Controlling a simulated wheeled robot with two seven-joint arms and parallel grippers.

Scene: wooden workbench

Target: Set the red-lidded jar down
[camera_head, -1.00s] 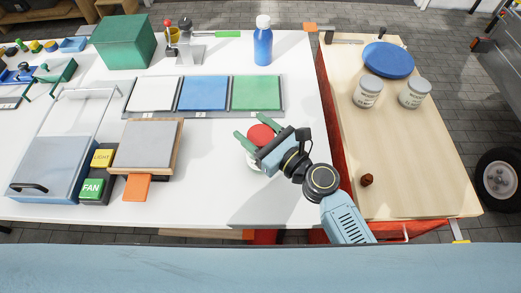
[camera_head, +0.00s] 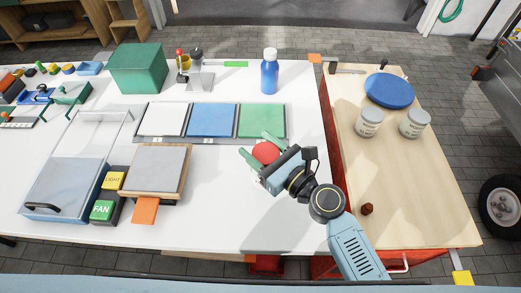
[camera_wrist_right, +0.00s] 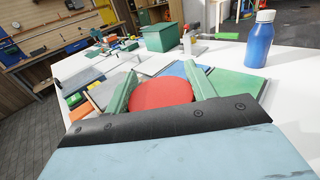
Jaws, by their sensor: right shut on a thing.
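The red-lidded jar shows mostly as its round red lid (camera_head: 265,152), in front of the green panel (camera_head: 261,121) on the white table. Its pale body is almost wholly hidden by my gripper. My right gripper (camera_head: 262,153) is shut on the jar, with its green fingers on either side of the lid. In the right wrist view the red lid (camera_wrist_right: 162,94) sits between the two fingers. I cannot tell whether the jar's base touches the table. My left gripper is not in view.
White and blue panels (camera_head: 213,120) lie left of the green one. A blue bottle (camera_head: 269,74) stands behind. A grey-topped wooden block (camera_head: 157,168) is to the left. Two white jars (camera_head: 369,123) and a blue plate (camera_head: 390,90) are on the wooden bench. White table around the gripper is clear.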

